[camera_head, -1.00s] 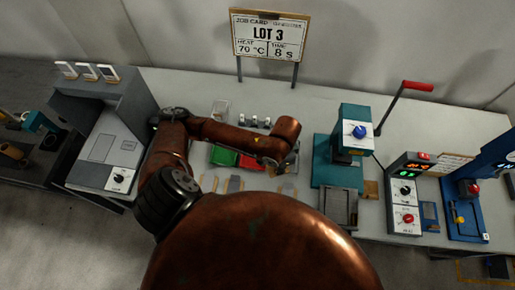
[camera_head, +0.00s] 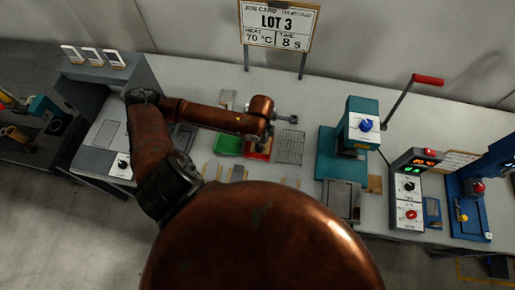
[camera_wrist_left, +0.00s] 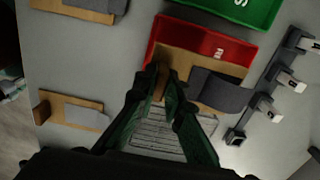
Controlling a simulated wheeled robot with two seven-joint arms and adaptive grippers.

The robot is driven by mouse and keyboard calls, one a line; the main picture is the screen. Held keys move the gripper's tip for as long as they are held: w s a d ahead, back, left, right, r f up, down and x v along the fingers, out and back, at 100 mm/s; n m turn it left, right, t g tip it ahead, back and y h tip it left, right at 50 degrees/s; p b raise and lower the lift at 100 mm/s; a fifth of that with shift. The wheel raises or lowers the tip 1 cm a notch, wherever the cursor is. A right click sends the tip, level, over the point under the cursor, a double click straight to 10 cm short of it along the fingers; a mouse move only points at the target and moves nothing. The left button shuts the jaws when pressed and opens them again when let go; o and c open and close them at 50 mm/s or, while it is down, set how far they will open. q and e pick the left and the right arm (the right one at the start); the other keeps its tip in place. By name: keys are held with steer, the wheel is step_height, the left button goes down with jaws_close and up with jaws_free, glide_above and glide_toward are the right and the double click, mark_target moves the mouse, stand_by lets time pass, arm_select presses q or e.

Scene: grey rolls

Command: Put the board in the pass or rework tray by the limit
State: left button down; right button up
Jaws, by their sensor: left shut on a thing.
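My left gripper (camera_wrist_left: 165,84) is shut on the edge of a tan board (camera_wrist_left: 195,65) with a dark grey piece on it. The board overlaps the red tray (camera_wrist_left: 232,49) in the left wrist view. Whether it rests in the tray or hangs just above it, I cannot tell. The green tray (camera_wrist_left: 242,8) is beside the red one. In the head view, the left gripper's arm covers part of the red tray (camera_head: 258,154), and the green tray (camera_head: 228,145) is to its left. My right gripper is not in view.
A wire rack (camera_head: 290,147) stands right of the red tray. The teal press (camera_head: 344,150) with a red-handled lever is further right. Control boxes (camera_head: 408,190) and a blue stand (camera_head: 466,200) follow. A job card (camera_head: 278,25) reads Lot 3, 70 °C, 8 s.

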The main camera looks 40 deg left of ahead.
arm_select(q)
steer(key=shift+a+f, duration=0.25)
steer(key=shift+f, duration=0.1)
steer(key=shift+w+a+f, duration=0.1)
steer(key=shift+a+f, duration=0.25)
steer(key=shift+f, duration=0.05)
step_height(320, 180, down, 3)
steer(key=shift+a+f, duration=0.15)
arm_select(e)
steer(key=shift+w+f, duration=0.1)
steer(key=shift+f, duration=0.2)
arm_select(q)
steer(key=shift+f, duration=0.1)
steer(key=c, duration=2.3)
jaws_free()
